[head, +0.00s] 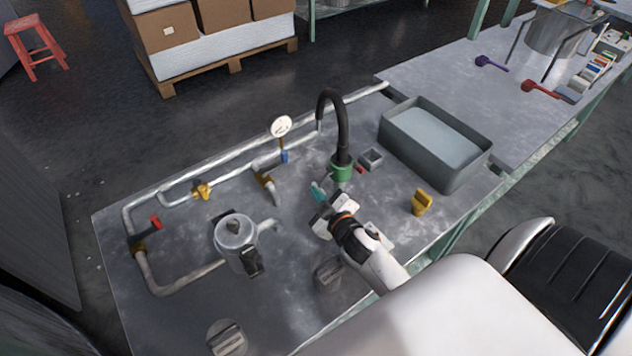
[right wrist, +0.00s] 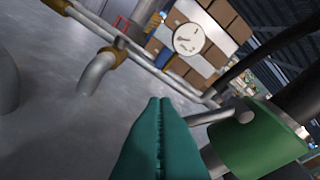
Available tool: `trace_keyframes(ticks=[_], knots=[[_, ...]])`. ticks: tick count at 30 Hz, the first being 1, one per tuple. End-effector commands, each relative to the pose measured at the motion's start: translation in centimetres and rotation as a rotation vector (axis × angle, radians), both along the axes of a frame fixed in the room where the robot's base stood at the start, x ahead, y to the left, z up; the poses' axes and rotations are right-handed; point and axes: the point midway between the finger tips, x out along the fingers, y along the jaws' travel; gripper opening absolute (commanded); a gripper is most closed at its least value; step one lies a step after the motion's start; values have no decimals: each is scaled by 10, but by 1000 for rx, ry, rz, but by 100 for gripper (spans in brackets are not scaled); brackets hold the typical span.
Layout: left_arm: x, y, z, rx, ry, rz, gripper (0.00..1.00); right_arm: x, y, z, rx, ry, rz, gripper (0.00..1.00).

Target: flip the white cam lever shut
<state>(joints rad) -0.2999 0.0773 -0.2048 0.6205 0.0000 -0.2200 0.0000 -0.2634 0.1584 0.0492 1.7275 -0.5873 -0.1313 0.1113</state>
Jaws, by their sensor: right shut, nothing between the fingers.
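A green coupling (head: 342,171) sits at the lower end of a black hose (head: 345,125) on the bench. In the right wrist view the green coupling (right wrist: 255,143) is at the right, close to my fingers. A light grey-white lever (right wrist: 212,116) sticks out from a pivot on its upper side, pointing left towards my fingertips. I cannot make out the lever in the head view. My right gripper (head: 317,188) is shut and empty, its teal fingers just left of and in front of the coupling. In the right wrist view its fingertips (right wrist: 160,102) are beside the lever; contact is unclear.
Metal pipes with a gauge (head: 281,126) and a yellow valve (head: 203,191) run along the left and back.

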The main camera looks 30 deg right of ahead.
Motion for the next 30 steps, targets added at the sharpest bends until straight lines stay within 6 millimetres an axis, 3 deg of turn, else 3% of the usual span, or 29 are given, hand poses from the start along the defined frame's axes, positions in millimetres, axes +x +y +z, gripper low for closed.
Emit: trace_keyframes(ticks=[7,21,30], knots=[[0,5,4,6,0,4,36,0,0,11,-1,-3,3,0],[0,5,25,6,0,5,36,0,0,91,-1,-2,1,0],[0,4,26,6,0,5,36,0,0,100,0,1,1,0]])
